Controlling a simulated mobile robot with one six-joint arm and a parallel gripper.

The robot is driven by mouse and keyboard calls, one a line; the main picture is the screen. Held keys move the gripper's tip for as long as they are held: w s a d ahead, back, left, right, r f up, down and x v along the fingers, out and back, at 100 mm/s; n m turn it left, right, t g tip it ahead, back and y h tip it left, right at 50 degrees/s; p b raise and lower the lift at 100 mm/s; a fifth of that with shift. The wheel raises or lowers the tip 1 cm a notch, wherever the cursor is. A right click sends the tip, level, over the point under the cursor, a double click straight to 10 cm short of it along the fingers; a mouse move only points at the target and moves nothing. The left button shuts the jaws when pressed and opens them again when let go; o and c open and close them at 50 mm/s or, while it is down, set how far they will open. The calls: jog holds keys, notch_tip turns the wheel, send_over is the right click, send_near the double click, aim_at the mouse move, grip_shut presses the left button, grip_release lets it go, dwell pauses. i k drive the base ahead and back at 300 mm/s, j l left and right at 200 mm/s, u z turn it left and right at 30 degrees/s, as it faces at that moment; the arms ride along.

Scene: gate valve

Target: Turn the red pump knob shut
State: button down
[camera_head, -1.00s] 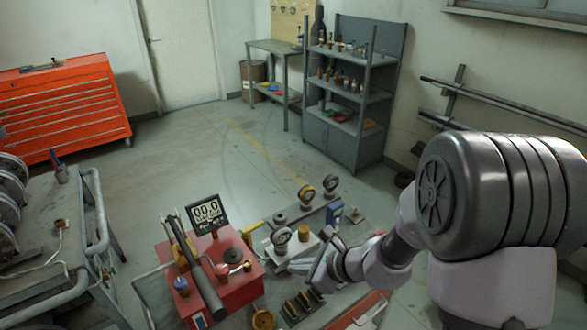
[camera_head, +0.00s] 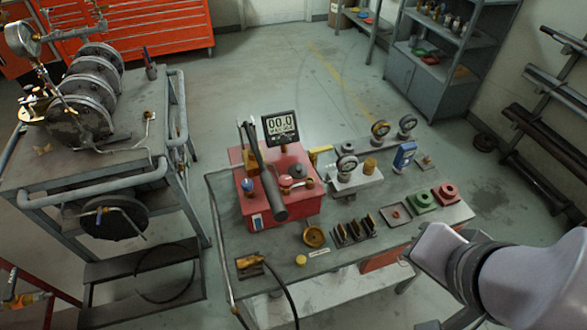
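The red pump (camera_head: 268,208) is a red box on the left part of the grey workbench, with a dark lever slanting across it. A blue knob (camera_head: 247,186) sits on its left side. My gripper's fingers do not show.
The workbench (camera_head: 360,262) also holds a display (camera_head: 280,127), gauges, a blue meter (camera_head: 404,156), a green block (camera_head: 421,202) and a red block (camera_head: 445,194). A cart (camera_head: 60,175) with flanged discs stands left. Open floor lies behind the bench.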

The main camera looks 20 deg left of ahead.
aim_at(285, 182)
jog(key=i+l+u, duration=0.55)
jog(key=u, duration=0.15)
